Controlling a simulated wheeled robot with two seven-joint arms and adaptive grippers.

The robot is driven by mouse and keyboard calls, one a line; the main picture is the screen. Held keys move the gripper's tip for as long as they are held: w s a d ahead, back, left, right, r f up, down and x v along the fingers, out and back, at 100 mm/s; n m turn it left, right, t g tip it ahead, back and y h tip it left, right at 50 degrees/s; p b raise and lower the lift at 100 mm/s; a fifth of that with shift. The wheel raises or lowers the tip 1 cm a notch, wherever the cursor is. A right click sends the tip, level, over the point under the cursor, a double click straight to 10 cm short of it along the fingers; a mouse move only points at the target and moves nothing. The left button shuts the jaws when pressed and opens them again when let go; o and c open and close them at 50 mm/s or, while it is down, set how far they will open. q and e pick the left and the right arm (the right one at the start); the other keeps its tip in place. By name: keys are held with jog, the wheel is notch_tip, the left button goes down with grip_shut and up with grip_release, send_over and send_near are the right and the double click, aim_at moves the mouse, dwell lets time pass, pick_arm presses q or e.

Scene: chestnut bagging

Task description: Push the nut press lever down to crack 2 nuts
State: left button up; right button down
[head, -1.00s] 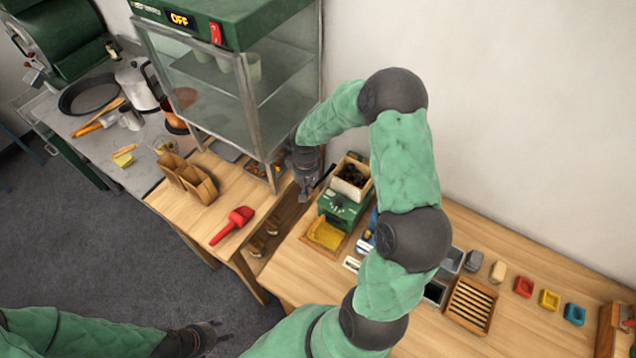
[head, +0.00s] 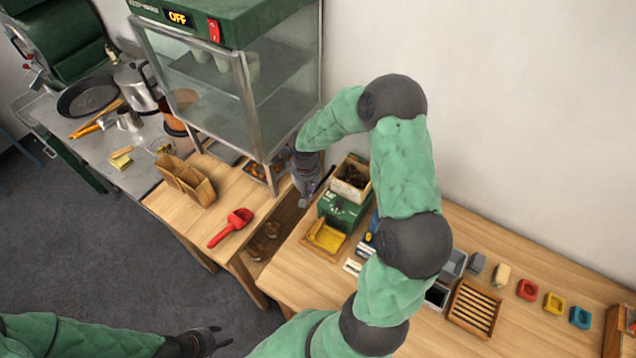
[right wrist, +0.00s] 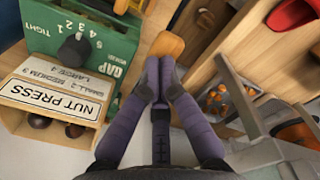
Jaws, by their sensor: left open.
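The green nut press (head: 341,211) stands on the wooden table at centre, with a box of dark nuts on top and a yellow tray in front. The right wrist view shows its dial and the "NUT PRESS" sign (right wrist: 52,97). The lever's wooden handle (right wrist: 167,45) shows just beyond the fingertips of my right gripper (right wrist: 159,80). Those fingers are together with nothing visible between them; whether they touch the handle I cannot tell. In the head view my right gripper (head: 305,199) is left of the press. My left gripper (head: 222,340) is open and empty, low over the floor.
A glass warming cabinet (head: 230,90) stands close behind and left of my right gripper. Small coloured trays (head: 553,302) and a slatted tray (head: 474,306) are at the right.

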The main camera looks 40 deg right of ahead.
jog(key=shift+a+f+b, duration=0.2)
jog(key=shift+f+b, duration=0.75)
jog(key=shift+f, duration=0.2)
jog(key=shift+s, duration=0.1)
jog(key=shift+a+f+b, duration=0.15)
jog(key=shift+f+b, duration=0.9)
jog(key=shift+f, duration=0.05)
jog(key=shift+d+r+p, duration=0.2)
jog(key=shift+r+p, duration=1.15)
jog(key=shift+r, duration=0.9)
jog(key=shift+d+r+p, duration=0.2)
jog(key=shift+r+p, duration=1.1)
jog(key=shift+r, duration=0.9)
jog(key=shift+f, duration=0.15)
